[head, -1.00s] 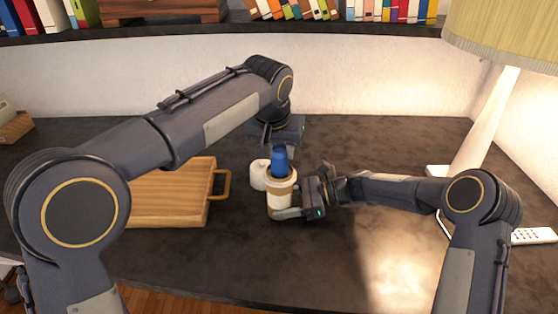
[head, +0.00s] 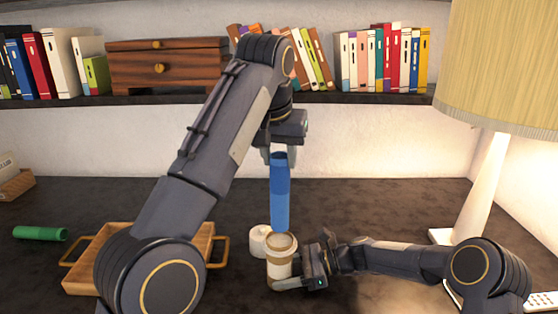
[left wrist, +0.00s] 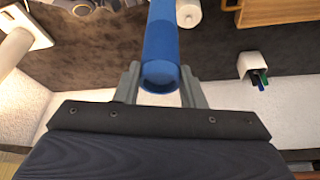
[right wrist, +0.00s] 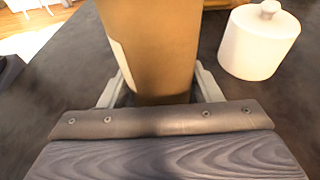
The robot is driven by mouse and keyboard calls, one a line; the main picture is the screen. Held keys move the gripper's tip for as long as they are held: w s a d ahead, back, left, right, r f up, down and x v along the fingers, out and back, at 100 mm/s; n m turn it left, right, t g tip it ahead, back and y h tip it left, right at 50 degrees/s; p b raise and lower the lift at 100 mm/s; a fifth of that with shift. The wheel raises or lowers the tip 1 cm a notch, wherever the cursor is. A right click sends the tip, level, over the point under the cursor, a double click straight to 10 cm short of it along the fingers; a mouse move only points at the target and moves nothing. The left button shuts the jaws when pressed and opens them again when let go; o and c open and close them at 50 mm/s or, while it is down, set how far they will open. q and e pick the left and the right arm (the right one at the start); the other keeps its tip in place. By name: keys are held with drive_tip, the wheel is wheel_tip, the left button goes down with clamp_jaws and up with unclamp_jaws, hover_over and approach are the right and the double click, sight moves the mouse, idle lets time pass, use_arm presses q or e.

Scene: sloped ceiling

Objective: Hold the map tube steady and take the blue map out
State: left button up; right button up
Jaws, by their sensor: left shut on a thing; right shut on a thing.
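The blue map (head: 280,195) is a rolled blue cylinder hanging upright in my left gripper (head: 279,155), which is shut on its top end. Its lower end is just above or at the mouth of the map tube; I cannot tell whether it is fully clear. The map also fills the space between the fingers in the left wrist view (left wrist: 160,50). The map tube (head: 280,262) is tan with a white rim band and stands upright on the desk. My right gripper (head: 300,275) is shut on it from the right, and the tan wall shows in the right wrist view (right wrist: 150,45).
A white lidded jar (head: 259,240) stands just left of and behind the tube. A wooden tray (head: 207,240) with handles and a green roll (head: 40,233) are further left. A lamp (head: 485,190) stands at right. A bookshelf (head: 350,98) runs behind my left arm.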

drive_tip(key=o, duration=0.8)
drive_tip(key=v, duration=1.2)
drive_tip(key=shift+s, duration=0.1)
